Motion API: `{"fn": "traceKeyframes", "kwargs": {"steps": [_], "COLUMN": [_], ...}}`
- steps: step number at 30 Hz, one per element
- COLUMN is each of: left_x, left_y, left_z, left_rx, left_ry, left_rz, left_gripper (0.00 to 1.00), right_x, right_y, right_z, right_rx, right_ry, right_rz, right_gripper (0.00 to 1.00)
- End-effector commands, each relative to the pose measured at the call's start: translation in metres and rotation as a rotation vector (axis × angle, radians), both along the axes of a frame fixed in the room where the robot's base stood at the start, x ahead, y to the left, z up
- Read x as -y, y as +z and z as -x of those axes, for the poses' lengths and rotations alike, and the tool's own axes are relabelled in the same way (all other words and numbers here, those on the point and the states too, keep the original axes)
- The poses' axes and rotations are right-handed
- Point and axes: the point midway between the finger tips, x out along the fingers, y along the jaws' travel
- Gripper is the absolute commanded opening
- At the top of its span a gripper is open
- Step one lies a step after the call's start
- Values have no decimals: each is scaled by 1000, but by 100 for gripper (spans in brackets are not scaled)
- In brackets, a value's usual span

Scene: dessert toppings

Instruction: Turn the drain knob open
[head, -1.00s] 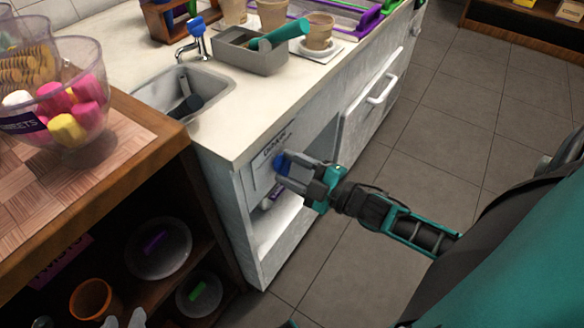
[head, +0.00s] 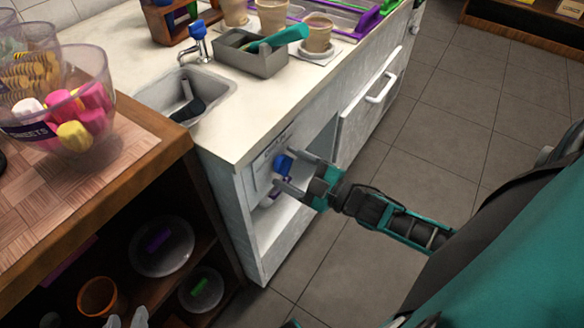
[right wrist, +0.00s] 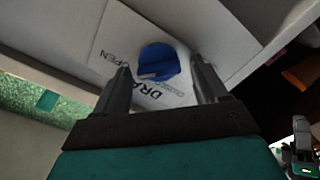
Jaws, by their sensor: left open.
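The blue drain knob (head: 283,164) sits on a white labelled plate on the counter front, below the sink. In the right wrist view the knob (right wrist: 158,62) is round, with a pale mark at its lower left. Printed letters read "OPEN" to its left and "DRA" below it. My right gripper (head: 284,168) is open in front of the knob, its fingers apart on either side. In the right wrist view gaps show between knob and fingers. Two pale fingertips of my left gripper (head: 127,318) show at the bottom edge, apart, by the wooden shelf.
The sink (head: 190,95) with a dark utensil in it is set in the counter above. A faucet (head: 199,43) and a grey box (head: 250,55) stand behind. The wooden cabinet (head: 185,150) with a candy bowl (head: 62,105) stands at the left. Floor is clear at the right.

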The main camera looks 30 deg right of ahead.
Motion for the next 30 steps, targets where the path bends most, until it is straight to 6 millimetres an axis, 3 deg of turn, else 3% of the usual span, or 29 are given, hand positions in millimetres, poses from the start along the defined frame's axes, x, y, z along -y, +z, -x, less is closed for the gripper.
{"fn": "traceKeyframes", "kwargs": {"steps": [14,17,30], "left_x": [0,-1,-5], "left_y": [4,7,13], "left_z": [-2,-4,-6], "left_rx": [7,11,20], "left_ry": [1,1,8], "left_rz": [0,0,-9], "left_gripper": [43,43,43], "right_x": [2,7,41], "right_y": [0,0,0], "right_z": [5,17,99], "right_rx": [-1,-4,-3], "right_ry": [0,-1,-1], "right_rz": [2,3,1], "right_gripper": [74,74,74]}}
